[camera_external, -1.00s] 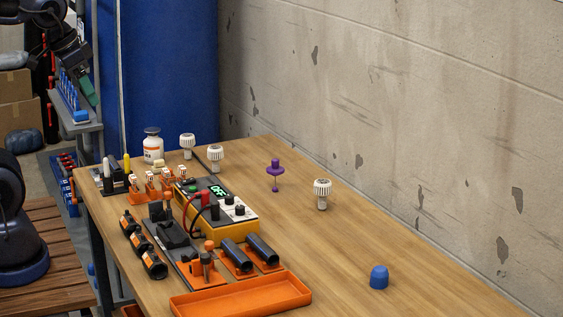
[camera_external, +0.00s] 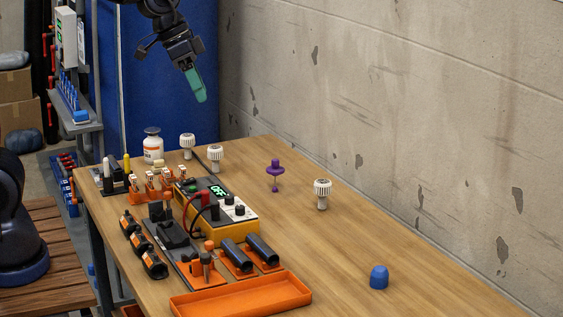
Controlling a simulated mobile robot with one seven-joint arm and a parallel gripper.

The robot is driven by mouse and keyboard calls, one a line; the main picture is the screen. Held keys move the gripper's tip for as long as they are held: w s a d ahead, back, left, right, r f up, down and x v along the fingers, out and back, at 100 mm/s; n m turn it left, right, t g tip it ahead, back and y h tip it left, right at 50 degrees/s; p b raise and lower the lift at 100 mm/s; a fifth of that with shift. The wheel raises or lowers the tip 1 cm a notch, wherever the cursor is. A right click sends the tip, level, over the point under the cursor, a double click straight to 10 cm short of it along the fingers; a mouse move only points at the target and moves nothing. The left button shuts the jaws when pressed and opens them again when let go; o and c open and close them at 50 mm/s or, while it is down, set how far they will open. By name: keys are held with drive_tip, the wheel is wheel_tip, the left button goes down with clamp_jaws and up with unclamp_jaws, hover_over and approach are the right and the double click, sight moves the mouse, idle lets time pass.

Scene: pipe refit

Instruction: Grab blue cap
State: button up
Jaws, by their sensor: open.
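The blue cap (camera_external: 379,278) stands on the wooden table (camera_external: 335,240) at the front right, apart from the other items. My gripper (camera_external: 200,95) is high above the far left part of the table, in front of the blue cabinet. Its green fingers point down and slightly right. It is open and holds nothing that I can see. It is far from the blue cap, up and to the left of it.
An orange tray (camera_external: 241,296) lies at the table's front edge. A yellow meter (camera_external: 222,212), black cylinders (camera_external: 262,249) and several fittings crowd the left side. A purple part (camera_external: 275,172) and a white knob (camera_external: 322,193) stand mid-table. A wall bounds the right. Table around the cap is clear.

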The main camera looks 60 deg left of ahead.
drive_tip(key=w+d+f+m, duration=0.1)
drive_tip(key=w+d+f, duration=0.4)
drive_tip(key=w, duration=0.4)
drive_tip(key=m, duration=0.4)
approach(378, 267)
drive_tip(key=shift+g, duration=0.4)
drive_tip(key=shift+x, duration=5.5)
drive_tip(key=shift+w+a, duration=0.1)
drive_tip(key=shift+w, duration=0.05)
drive_tip(key=c, duration=1)
